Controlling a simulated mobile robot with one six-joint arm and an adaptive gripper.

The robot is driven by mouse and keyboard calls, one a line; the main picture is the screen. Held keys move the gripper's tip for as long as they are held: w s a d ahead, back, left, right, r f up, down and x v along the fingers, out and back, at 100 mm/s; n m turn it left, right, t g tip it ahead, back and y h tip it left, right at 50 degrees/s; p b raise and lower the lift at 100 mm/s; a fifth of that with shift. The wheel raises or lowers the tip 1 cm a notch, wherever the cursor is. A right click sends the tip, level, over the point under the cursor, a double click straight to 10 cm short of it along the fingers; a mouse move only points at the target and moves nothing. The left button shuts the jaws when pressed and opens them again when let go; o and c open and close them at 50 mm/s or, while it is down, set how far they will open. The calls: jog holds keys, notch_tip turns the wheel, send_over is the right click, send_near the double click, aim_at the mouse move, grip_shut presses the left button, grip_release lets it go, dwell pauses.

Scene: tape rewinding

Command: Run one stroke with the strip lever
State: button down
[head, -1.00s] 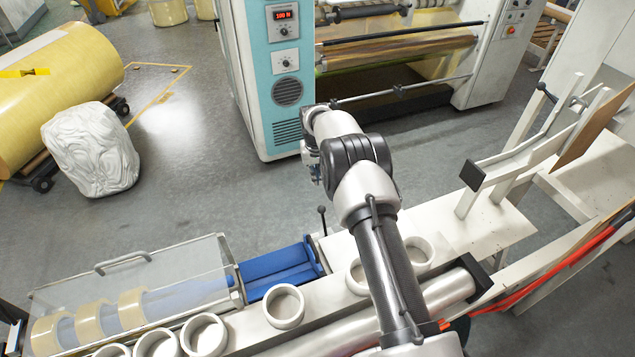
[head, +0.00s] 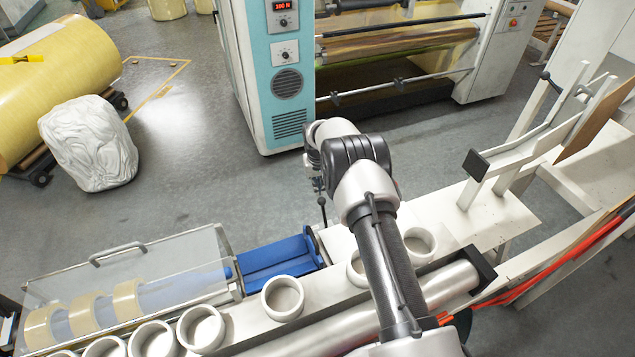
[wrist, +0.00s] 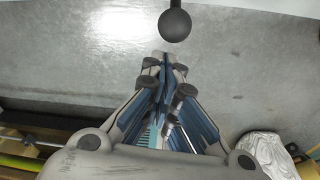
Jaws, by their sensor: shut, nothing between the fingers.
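A thin upright lever with a black ball knob (head: 322,201) stands at the right end of the blue slide (head: 275,259); I take it for the strip lever. The ball shows large at the top of the wrist view (wrist: 174,24), just beyond the fingertips. My gripper (head: 319,184) hangs beside the lever top in the head view, partly hidden by my wrist. In the wrist view my gripper (wrist: 168,62) has its fingertips together with nothing held. A gap shows between fingertips and ball there; whether they touch cannot be told from the head view.
White rings (head: 283,298) stand in a row on the bench, beside a metal roller (head: 450,286). A clear cover (head: 170,265) encloses tape rolls at left. A white frame with a black pad (head: 476,165) stands at right. Open floor lies beyond the bench.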

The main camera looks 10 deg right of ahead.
jog(key=shift+s+r, duration=0.1)
jog(key=shift+s, duration=0.45)
jog(key=shift+r, duration=0.1)
